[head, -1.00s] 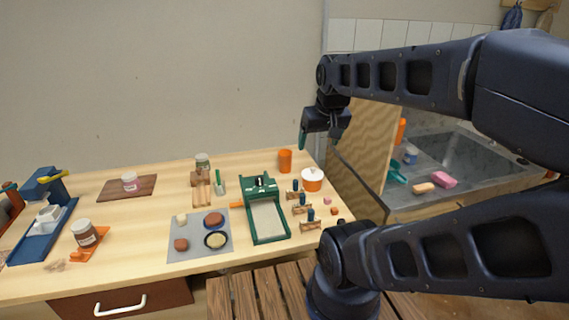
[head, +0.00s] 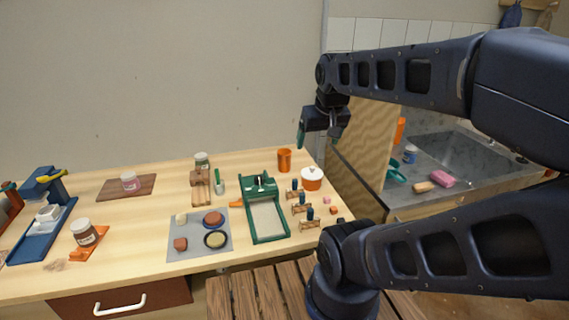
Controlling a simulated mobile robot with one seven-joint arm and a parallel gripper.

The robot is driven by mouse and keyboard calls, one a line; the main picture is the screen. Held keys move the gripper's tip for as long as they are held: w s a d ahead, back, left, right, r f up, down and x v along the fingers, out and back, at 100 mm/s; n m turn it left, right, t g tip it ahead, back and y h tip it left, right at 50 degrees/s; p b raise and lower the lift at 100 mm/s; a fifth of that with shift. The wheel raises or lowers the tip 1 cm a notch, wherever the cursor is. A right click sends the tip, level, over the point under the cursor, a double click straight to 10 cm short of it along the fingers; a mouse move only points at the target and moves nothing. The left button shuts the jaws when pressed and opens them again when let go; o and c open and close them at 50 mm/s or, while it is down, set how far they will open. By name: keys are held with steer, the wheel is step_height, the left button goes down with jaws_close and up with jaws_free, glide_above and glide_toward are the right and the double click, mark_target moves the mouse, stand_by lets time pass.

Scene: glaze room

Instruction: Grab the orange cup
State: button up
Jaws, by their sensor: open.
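The orange cup (head: 284,160) stands upright near the back right of the wooden table, behind the green tray-like tool and left of the white-lidded orange pot. My gripper (head: 319,143) hangs above and to the right of the cup in the head view, apart from it. Its fingers are spread, with nothing between them. A second orange object (head: 399,131), partly hidden by my arm, stands by the sink; I cannot tell whether it is a cup.
The orange pot with a white lid (head: 312,178) stands close to the cup's right. The green tool (head: 264,207) and several small wooden stands (head: 300,207) are in front. A plywood panel (head: 365,140) rises between table and sink (head: 465,160).

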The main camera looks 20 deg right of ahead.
steer(key=w+d+m+h, duration=0.1)
steer(key=w+m, duration=0.2)
steer(key=w, duration=0.6)
steer(key=m+g+h, duration=0.2)
steer(key=m, duration=0.5)
glide_above(285, 157)
steer(key=w+a, duration=0.1)
steer(key=a, duration=0.1)
step_height(285, 157, down, 18)
steer(key=x, duration=1)
steer(key=shift+w+d+f, duration=0.2)
steer(key=shift+d, duration=0.1)
steer(key=c, duration=1.1)
